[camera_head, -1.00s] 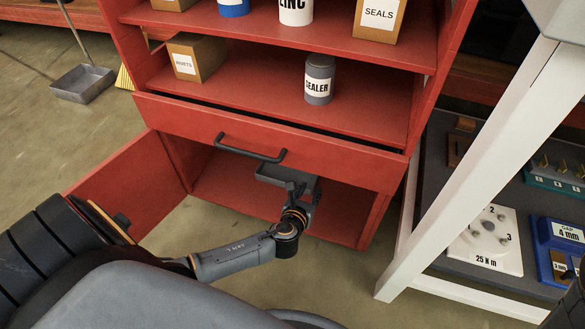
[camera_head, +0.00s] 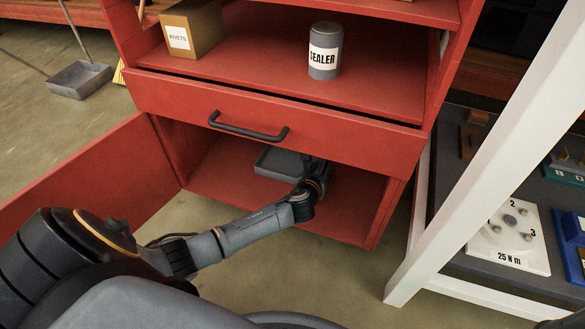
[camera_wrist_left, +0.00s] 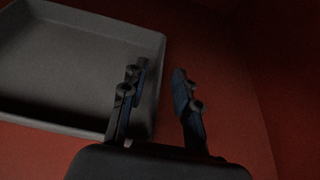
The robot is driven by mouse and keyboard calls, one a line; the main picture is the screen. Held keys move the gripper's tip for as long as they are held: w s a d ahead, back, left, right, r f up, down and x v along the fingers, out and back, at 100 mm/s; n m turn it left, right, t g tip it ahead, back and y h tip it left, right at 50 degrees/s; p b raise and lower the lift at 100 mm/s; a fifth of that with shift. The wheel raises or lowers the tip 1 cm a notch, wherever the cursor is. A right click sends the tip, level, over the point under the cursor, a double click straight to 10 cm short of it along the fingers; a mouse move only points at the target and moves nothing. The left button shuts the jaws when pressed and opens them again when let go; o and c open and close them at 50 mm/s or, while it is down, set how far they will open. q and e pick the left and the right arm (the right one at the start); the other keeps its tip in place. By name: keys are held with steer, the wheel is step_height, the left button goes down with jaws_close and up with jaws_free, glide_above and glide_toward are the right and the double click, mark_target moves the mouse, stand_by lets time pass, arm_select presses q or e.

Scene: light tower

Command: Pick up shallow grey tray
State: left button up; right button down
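The shallow grey tray (camera_head: 272,163) sits in the open lower compartment of the red cabinet, below the drawer with the black handle. In the left wrist view the tray (camera_wrist_left: 70,65) fills the left side, and its right wall rises near the fingers. My left gripper (camera_wrist_left: 160,100) is open. One finger overlaps the inside of the tray's right wall and the other is outside it, with the wall between them. In the head view my left gripper (camera_head: 316,168) is at the tray's right end, partly hidden by my wrist. My right gripper is not in view.
The cabinet door (camera_head: 100,175) stands open at the left. The closed-looking drawer (camera_head: 270,120) hangs above the tray. A sealer can (camera_head: 325,55) and a rivets box (camera_head: 192,28) stand on the shelf. A white-framed bench (camera_head: 480,165) is at the right. Another grey pan (camera_head: 80,78) lies on the floor.

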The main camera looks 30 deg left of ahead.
arm_select(q)
jaws_close()
steer(key=shift+r, duration=0.15)
